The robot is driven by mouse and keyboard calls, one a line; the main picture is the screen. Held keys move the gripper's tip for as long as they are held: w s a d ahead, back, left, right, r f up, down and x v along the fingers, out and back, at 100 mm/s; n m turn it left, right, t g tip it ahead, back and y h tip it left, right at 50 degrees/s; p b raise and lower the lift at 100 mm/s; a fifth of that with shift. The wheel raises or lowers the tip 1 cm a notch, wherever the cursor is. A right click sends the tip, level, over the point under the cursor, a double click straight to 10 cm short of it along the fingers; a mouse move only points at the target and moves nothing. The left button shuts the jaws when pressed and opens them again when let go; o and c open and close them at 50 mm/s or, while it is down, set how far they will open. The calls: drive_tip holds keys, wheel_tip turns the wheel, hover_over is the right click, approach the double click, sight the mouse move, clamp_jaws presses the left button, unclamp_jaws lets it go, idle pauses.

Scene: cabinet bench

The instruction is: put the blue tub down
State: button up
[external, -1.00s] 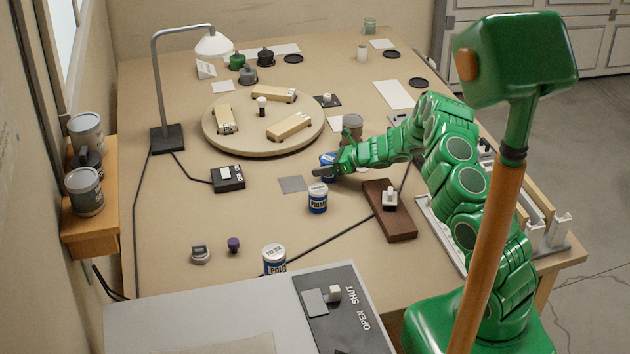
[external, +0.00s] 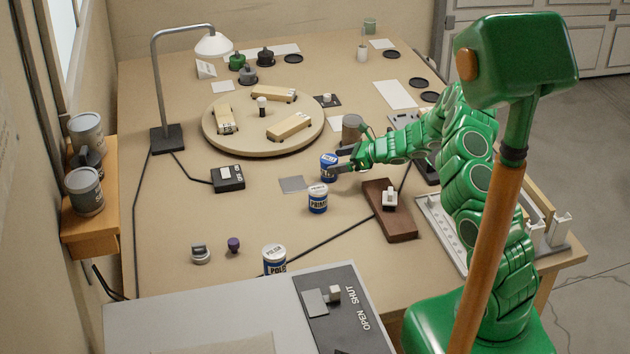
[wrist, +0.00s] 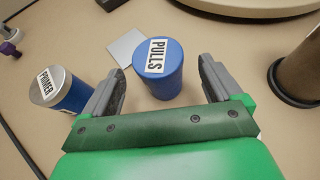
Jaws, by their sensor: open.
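The blue tub (external: 328,168), labelled PULLS, stands upright on the bench just behind the PRIMER can (external: 317,199). In the wrist view the blue tub (wrist: 160,66) sits ahead of and between the spread fingers, with a gap on each side. My gripper (external: 338,171) is open and empty, low over the bench at the tub's right side. It also shows in the wrist view (wrist: 160,88) with both fingers apart. The grey square mat (external: 292,184) lies to the left of the tub, and the tub stands off it.
The PRIMER can (wrist: 63,92) is close to the left finger. A brown-grey cylinder (external: 351,128) stands behind my gripper. A round turntable (external: 215,135) with wooden blocks is behind left. A brown switch block (external: 378,212) lies to the front right.

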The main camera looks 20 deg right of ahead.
drive_tip(key=v, duration=0.6)
drive_tip(key=shift+s, duration=0.1)
